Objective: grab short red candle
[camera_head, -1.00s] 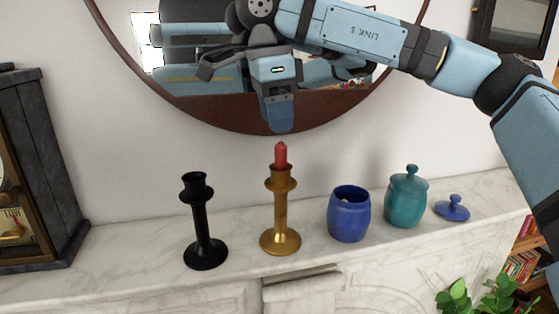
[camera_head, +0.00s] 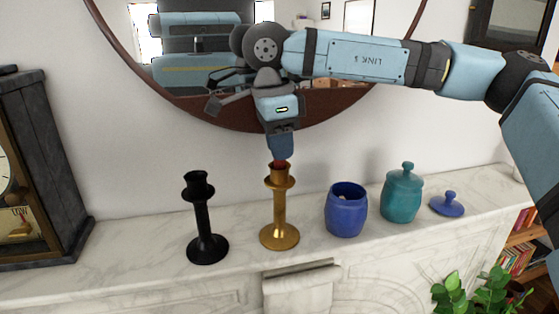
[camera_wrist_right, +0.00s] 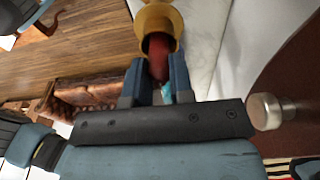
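The short red candle (camera_head: 279,163) stands in the brass candlestick (camera_head: 279,210) on the mantel; in the head view its upper part is hidden by my right gripper (camera_head: 281,152). The gripper points down from directly above. In the right wrist view, the candle (camera_wrist_right: 158,55) rises out of the brass cup (camera_wrist_right: 158,20), and its tip lies between the two fingers (camera_wrist_right: 157,72). The fingers are apart, one on each side of the candle; I see no clear grip on it. My left gripper is not in view.
A black candlestick (camera_head: 204,215) stands left of the brass one. A blue jar (camera_head: 346,212), a teal lidded jar (camera_head: 402,195) and a blue lid (camera_head: 447,205) are to the right. A dark clock (camera_head: 45,165) stands at far left. The round mirror (camera_head: 200,110) hangs close behind.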

